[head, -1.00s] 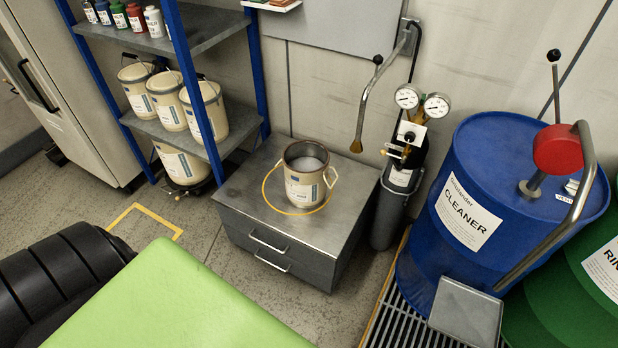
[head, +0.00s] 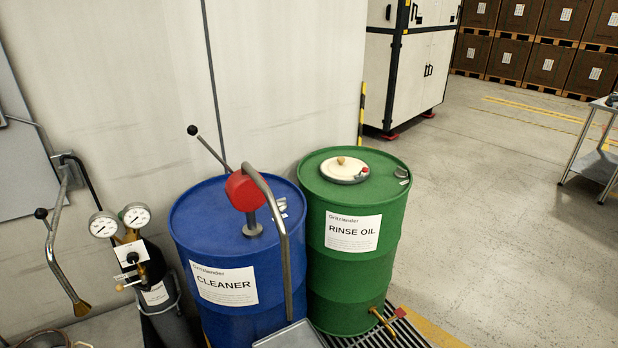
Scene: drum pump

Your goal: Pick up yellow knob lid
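A small red part shows at the lid's right edge. The blue drum (head: 215,312) labelled CLEANER stands to the left of the green drum, with a pump with a red head (head: 243,191) and a bent grey pipe on its top. Neither of my grippers shows in the head view.
A gas bottle with two gauges (head: 118,222) stands left of the blue drum. A brass tap (head: 382,322) sticks out low on the green drum, above a floor grate (head: 405,335). Open floor lies to the right. A metal table (head: 597,158) stands at the right edge.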

